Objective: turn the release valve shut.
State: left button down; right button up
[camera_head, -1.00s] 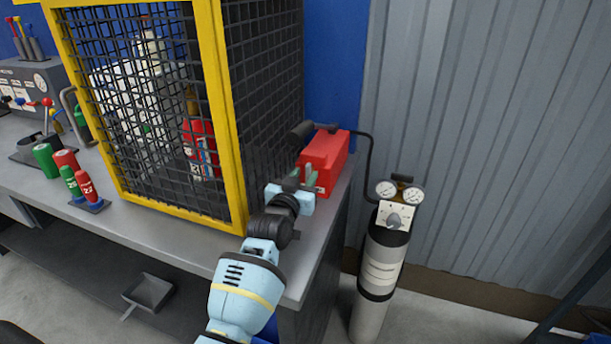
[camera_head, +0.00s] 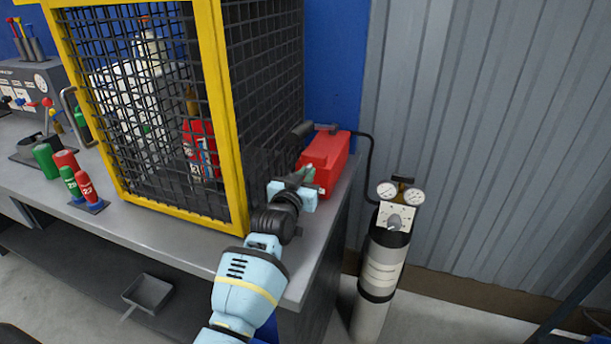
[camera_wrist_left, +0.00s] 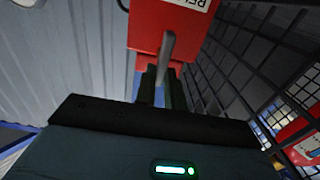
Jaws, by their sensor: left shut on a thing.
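The release valve is a red box (camera_head: 325,158) at the bench's right end, beside the cage. In the left wrist view the red box (camera_wrist_left: 160,28) carries a white label, only partly in view. A grey lever handle (camera_wrist_left: 168,50) stands out from the box towards my camera. My left gripper (camera_head: 300,178) is at the box's near face. In the left wrist view its dark fingers (camera_wrist_left: 160,88) lie on both sides of the lever and are shut on it. My wrist hides the lever's base in the head view. My right gripper is not in view.
The yellow-framed mesh cage (camera_head: 236,120) stands close to the left of my gripper. A grey gas cylinder (camera_head: 380,270) with two gauges stands right of the bench, joined to the red box by a black hose (camera_head: 371,160). Coloured canisters (camera_head: 66,165) stand at the left.

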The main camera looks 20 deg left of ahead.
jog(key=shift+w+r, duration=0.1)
pick_arm(q)
jog(key=m, duration=0.2)
jog(key=m+p, duration=0.1)
jog(key=m, duration=0.2)
jog(key=shift+d+m, duration=0.3)
jog(key=shift+d, duration=0.05)
jog(key=m, duration=0.2)
jog(key=shift+d+f+m+p, duration=0.15)
jog(key=shift+f+m+p, duration=0.05)
jog(key=shift+m+p, duration=0.2)
jog(key=m, duration=0.3)
jog(key=shift+d+f+m, duration=0.15)
jog(key=shift+f+m, duration=0.15)
jog(key=m, duration=0.2)
jog(key=shift+d+f+m, duration=0.1)
jog(key=shift+f+m, duration=0.05)
jog(key=shift+m, duration=0.15)
jog(key=m, duration=0.2)
jog(key=shift+f+m, duration=0.2)
jog(key=shift+m, duration=0.5)
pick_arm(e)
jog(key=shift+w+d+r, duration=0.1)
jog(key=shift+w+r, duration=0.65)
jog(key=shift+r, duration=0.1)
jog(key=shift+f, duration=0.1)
